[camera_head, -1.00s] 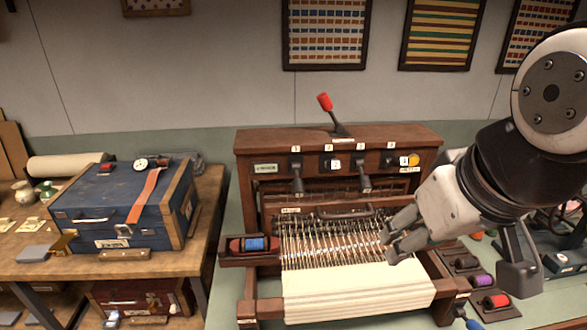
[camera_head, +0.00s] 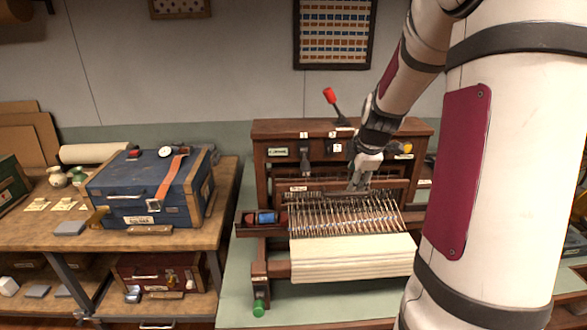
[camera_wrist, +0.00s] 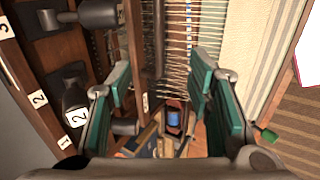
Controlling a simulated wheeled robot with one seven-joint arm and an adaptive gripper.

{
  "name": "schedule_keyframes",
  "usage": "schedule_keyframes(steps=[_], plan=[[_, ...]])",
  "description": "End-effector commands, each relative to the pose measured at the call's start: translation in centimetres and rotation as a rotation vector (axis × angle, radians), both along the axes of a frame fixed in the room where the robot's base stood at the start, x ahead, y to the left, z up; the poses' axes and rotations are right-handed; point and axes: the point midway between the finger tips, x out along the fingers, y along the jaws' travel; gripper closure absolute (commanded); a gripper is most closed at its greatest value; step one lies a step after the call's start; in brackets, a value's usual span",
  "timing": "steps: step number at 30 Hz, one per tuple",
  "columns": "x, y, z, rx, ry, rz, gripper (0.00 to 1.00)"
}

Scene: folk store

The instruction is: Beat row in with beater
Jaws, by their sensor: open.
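The loom (camera_head: 270,165) is a dark wooden frame with warp threads and cream cloth (camera_head: 350,262) at its front. Its beater (camera_head: 312,187) is a dark wooden bar across the threads, with a small label at its left end. My gripper (camera_head: 358,182) points down at the middle of the beater. In the wrist view my open gripper (camera_wrist: 160,95) has one green-padded finger on each side of the beater bar (camera_wrist: 146,45). The bar lies nearer the left finger; I cannot tell whether they touch.
The shuttle with blue thread (camera_head: 265,217) lies in a tray at the loom's left. Numbered levers (camera_head: 305,158) and a red-knobbed lever (camera_head: 335,103) stand behind the beater. A blue case (camera_head: 140,190) sits on the left table.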

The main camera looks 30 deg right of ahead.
Motion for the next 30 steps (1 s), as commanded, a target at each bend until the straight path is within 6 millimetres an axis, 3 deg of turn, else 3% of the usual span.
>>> schedule_keyframes(steps=[30], plan=[[3.6,-2.9,-8.0,-0.010,0.006,0.016,0.53]])
